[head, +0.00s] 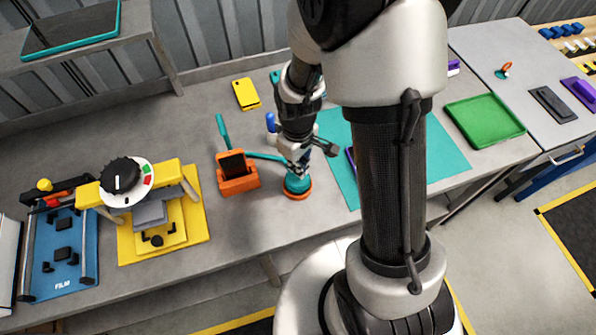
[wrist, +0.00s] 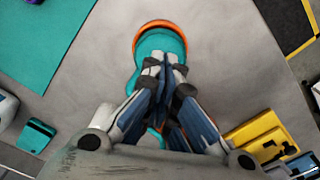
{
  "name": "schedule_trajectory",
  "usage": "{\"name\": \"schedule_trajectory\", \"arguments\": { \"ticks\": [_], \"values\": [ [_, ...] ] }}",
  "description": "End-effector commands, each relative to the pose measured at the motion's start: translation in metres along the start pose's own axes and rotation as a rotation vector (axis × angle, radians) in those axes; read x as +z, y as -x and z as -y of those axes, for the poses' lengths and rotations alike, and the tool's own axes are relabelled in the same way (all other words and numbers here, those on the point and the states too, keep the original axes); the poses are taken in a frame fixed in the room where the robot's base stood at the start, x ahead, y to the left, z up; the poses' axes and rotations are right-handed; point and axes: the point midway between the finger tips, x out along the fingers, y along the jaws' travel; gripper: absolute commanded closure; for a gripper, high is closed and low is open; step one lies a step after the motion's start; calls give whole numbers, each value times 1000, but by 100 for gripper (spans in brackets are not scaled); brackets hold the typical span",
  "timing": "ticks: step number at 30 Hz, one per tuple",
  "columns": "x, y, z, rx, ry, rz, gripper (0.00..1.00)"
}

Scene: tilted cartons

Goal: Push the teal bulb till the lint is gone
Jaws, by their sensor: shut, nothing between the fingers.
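The teal bulb (head: 297,186) sits on an orange round base on the grey bench, left of my arm's column. It also shows in the wrist view (wrist: 158,40). My gripper (head: 299,172) is shut and empty, pointing down at the bulb. In the wrist view its fingertips (wrist: 164,66) overlap the bulb's top; I cannot tell whether they touch or press it. A teal tube (head: 264,156) runs from the bulb's side toward an orange holder (head: 239,185) with a dark flat piece (head: 232,163) in it. I cannot make out any lint.
A yellow press with a black dial (head: 121,175) and a blue film fixture (head: 63,247) stand at left. A yellow phone-like piece (head: 246,94) lies behind. A teal mat (head: 448,158) and green tray (head: 485,121) are at right. Bench in front of the bulb is clear.

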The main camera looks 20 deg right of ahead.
Motion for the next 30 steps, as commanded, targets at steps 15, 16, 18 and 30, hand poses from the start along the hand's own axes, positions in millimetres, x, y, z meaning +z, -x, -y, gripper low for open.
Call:
{"name": "schedule_trajectory", "arguments": {
  "ticks": [15, 16, 18, 30],
  "values": [
    [0, 0, 0, 0, 0, 1, 100],
    [0, 0, 0, 0, 0, 1, 100],
    [0, -1, 0, 0, 0, 1, 100],
    [0, -16, 0, -1, 0, 1, 100]
  ]
}}
